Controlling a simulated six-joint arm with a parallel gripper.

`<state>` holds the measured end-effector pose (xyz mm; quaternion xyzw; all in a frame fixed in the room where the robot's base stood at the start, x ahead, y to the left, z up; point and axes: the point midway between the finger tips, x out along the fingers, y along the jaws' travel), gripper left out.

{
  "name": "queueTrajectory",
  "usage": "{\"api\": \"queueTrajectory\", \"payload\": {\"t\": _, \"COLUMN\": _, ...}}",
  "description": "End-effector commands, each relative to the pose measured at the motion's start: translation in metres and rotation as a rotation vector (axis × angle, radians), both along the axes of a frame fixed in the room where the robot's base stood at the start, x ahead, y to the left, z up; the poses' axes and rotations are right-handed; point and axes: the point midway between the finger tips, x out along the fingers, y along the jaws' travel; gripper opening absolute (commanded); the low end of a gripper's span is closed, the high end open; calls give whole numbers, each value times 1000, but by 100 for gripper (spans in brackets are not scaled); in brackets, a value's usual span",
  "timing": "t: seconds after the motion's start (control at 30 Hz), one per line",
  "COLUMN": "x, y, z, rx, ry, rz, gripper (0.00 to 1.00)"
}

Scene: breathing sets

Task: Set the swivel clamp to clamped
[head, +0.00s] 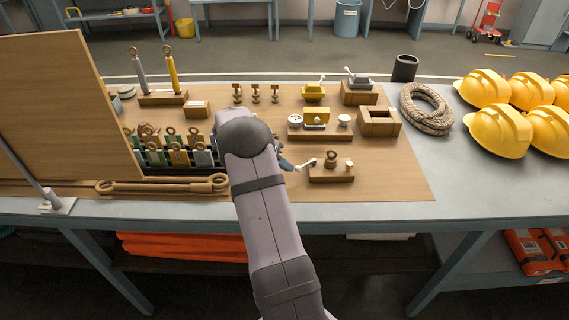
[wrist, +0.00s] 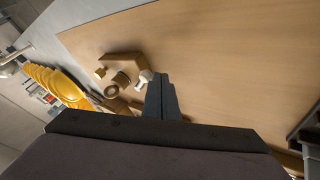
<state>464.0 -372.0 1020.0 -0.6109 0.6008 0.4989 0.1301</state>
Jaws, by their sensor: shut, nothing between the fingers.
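What looks like the swivel clamp stands on a small wooden block (head: 331,178) on the board, right of my forearm in the head view. It has a light lever with a pale knob (head: 311,162) pointing left, a brown ringed post (head: 331,159) and a small pale peg (head: 349,165). In the wrist view the pale knob (wrist: 146,76) is beside my fingertips, with the brown post (wrist: 121,79) beyond it. My gripper (wrist: 162,82) is shut and empty. It shows in the head view as dark tips (head: 286,164) just left of the knob; I cannot tell whether they touch.
A wooden block with a gauge and yellow part (head: 316,117) stands behind the clamp. An open wooden box (head: 379,121), rope coil (head: 427,108) and yellow helmets (head: 498,130) are to the right. A rack of tagged padlocks (head: 178,155) is left. Bare board lies in front of the clamp.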

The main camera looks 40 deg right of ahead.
Motion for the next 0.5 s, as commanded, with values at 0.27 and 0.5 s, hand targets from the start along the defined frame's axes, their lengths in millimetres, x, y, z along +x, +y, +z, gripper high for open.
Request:
{"api": "queueTrajectory", "payload": {"t": 0.27, "x": 0, "y": 0, "z": 0, "rx": 0, "ry": -1, "rz": 1, "gripper": 0}}
{"api": "queueTrajectory", "payload": {"t": 0.5, "x": -3, "y": 1, "z": -2, "rx": 0, "ry": -2, "rz": 31, "gripper": 0}}
